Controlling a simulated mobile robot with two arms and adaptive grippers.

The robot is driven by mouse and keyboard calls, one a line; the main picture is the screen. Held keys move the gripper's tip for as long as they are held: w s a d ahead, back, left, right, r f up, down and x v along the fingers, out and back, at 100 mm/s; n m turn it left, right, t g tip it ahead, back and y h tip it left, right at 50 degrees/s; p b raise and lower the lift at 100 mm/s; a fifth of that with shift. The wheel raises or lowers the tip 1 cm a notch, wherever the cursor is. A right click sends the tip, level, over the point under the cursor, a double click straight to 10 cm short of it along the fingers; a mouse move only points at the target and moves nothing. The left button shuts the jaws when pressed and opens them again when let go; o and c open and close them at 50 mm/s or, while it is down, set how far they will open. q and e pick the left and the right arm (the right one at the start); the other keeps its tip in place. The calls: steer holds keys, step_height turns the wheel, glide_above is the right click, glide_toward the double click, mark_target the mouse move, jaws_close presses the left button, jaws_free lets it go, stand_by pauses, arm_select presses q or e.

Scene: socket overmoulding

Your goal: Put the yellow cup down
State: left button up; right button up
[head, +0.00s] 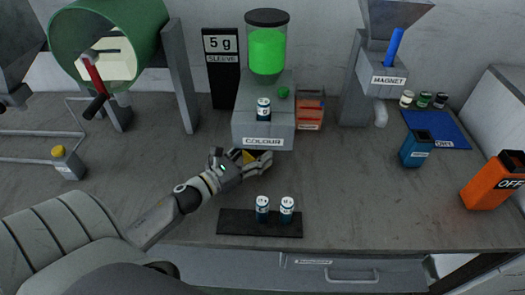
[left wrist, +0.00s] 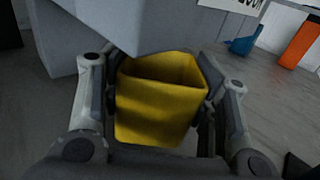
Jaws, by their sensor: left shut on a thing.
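The yellow cup (left wrist: 158,112) is a square, open-topped cup between the fingers of my left gripper (left wrist: 160,105) in the left wrist view. The gripper is shut on it, one finger on each side. The cup looks empty inside as far as I can see. In the head view my left gripper (head: 258,163) is in front of the grey COLOUR dispenser (head: 263,128), and only a small part of the yellow cup (head: 248,157) shows. I cannot tell whether the cup's base touches the bench. My right gripper is not in view.
A dark mat (head: 238,222) with two small jars (head: 262,208) lies at the front of the bench. A blue cup (head: 415,149) and an orange OFF container (head: 492,182) stand to the right. The grey bench (head: 350,190) is clear between mat and blue cup.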

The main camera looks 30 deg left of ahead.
mark_target(264, 151)
arm_select(q)
steer(key=x, duration=0.3)
steer(key=shift+r, duration=0.1)
steer(key=shift+s+f+b, duration=0.1)
steer(key=shift+f+b, duration=0.5)
steer(key=shift+f, duration=0.3)
steer(key=shift+s+r, duration=0.1)
steer(key=o, duration=0.9)
